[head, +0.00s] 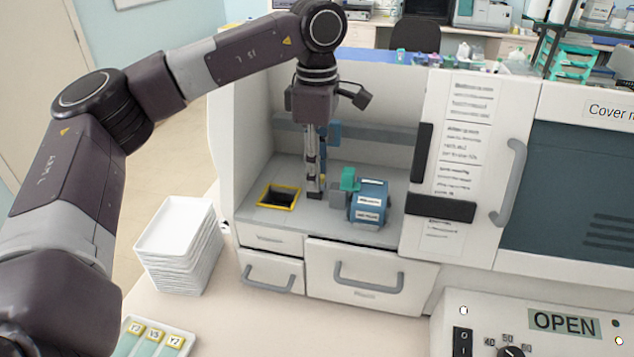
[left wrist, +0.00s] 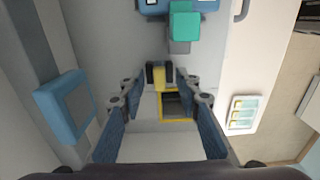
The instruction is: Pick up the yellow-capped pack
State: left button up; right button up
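My left gripper (head: 315,195) points straight down inside the open white staining machine, between a yellow-framed dark square opening (head: 279,196) and a blue, labelled pack (head: 368,205) with a teal cap (head: 350,179). In the left wrist view its fingertips (left wrist: 160,74) are close together. A narrow yellow patch shows between them; I cannot tell whether it is a cap or whether it is gripped. The yellow-framed opening (left wrist: 176,104) lies just below the fingertips there, and the teal cap (left wrist: 185,25) lies above them. No yellow-capped pack is clearly visible. My right gripper is not in view.
A stack of white trays (head: 180,240) stands left of the machine. A white tray (head: 185,348) with yellow-ended pieces is at the lower left. The machine's sliding cover (head: 470,190) stands to the right, and a control box (head: 475,305) sits in front.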

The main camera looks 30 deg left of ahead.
pick_arm(q)
grip_shut()
jog(key=shift+r, duration=0.1)
